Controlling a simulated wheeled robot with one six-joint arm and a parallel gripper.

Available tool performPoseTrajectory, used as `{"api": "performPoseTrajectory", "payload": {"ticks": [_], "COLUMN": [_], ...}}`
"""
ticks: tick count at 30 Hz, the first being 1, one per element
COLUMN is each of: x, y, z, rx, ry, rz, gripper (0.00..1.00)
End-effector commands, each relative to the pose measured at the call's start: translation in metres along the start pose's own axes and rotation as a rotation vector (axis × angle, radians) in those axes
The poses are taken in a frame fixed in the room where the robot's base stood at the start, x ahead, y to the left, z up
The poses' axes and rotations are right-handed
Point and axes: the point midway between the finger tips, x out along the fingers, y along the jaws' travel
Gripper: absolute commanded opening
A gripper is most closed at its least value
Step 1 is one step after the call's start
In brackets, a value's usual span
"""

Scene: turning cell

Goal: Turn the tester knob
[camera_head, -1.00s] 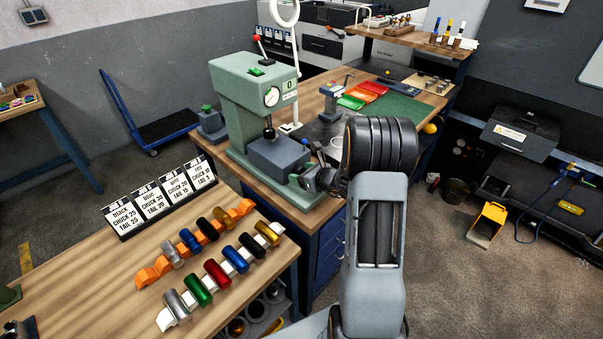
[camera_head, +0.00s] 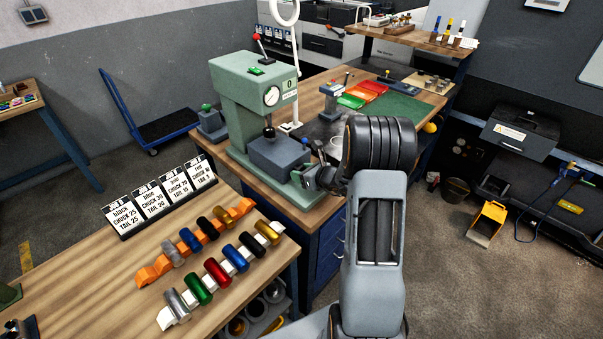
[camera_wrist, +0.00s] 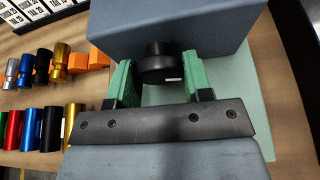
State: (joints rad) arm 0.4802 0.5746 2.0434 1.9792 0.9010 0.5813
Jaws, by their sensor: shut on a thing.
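The tester (camera_head: 236,95) is a green press-like machine on the wooden bench, with a round dial, a red-tipped lever and a blue-grey block (camera_head: 279,153) on its base. In the wrist view the black round tester knob (camera_wrist: 158,65) sticks out from the front of that block (camera_wrist: 170,22), with a small white mark on its right side. My gripper (camera_wrist: 160,78) has its two green fingers on either side of the knob and is shut on it.
The front table (camera_head: 90,270) holds several coloured cylinders on orange and white racks (camera_head: 210,310), left of my gripper. Job cards (camera_head: 160,197) stand behind them. Red and green trays (camera_head: 365,92) lie on the bench beyond.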

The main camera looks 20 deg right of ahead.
Motion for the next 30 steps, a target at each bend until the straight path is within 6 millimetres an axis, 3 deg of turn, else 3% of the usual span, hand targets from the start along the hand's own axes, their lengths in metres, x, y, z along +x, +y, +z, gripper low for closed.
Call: {"api": "performPoseTrajectory", "payload": {"ticks": [9,18,19,26,30], "x": [-0.0003,-0.0001,-0.0001,-0.0001,-0.0001], "y": [-0.0003,-0.0002,-0.0002,-0.0001,-0.0001], "z": [0.0004,0.0,0.0,0.0,0.0], "rx": [0.213,0.223,0.223,0.222,0.222], "ry": [0.0,0.0,0.0,0.0,0.0], "rz": [0.088,0.093,0.092,0.092,0.092], "gripper": [0.22,0.22,0.47,0.69,0.7]}}
